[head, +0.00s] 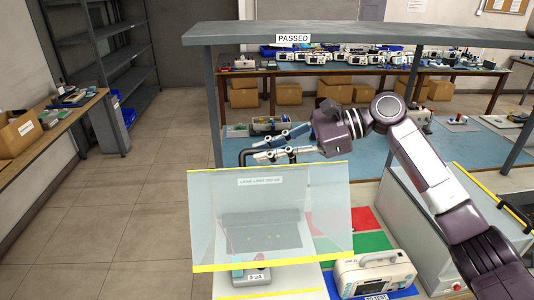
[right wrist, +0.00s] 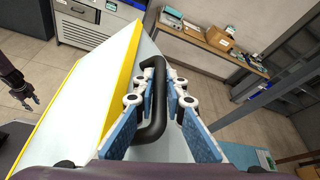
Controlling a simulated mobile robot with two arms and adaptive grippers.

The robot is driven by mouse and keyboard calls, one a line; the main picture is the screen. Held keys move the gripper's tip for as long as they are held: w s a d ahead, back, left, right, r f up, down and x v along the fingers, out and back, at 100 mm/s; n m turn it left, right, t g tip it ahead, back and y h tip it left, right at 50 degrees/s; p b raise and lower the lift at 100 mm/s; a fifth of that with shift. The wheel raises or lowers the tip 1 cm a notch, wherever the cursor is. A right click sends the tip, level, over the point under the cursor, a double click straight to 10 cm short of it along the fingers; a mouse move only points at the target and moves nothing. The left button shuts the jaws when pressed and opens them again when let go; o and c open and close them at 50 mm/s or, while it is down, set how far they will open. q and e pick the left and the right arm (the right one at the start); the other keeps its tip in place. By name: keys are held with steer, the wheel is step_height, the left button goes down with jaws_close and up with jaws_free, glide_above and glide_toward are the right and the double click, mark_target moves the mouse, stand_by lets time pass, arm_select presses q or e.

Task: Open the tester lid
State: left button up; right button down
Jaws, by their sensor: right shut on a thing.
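The tester (head: 225,283) stands at the front centre of the head view, with a clear lid (head: 205,220) edged in yellow. The lid is a sloping see-through panel, its upper edge by my right gripper. A dark mat and a grey unit reading 0 uA show behind or below it. My right gripper (head: 258,154) is shut on the black lid handle (head: 245,153). In the right wrist view the handle (right wrist: 154,105) lies between the blue finger pads, beside the yellow lid edge. A dark jointed part at that view's left edge looks like my left gripper (right wrist: 30,95); its jaws are unclear.
A white device (head: 372,274) sits on coloured mats to the tester's right. A side table (head: 45,132) stands left. The floor (head: 130,220) between is clear.

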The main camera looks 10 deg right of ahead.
steer(key=shift+r, duration=0.1)
steer(key=c, duration=2.2)
jaws_free()
steer(key=shift+c, duration=0.2)
steer(key=v, duration=1.2)
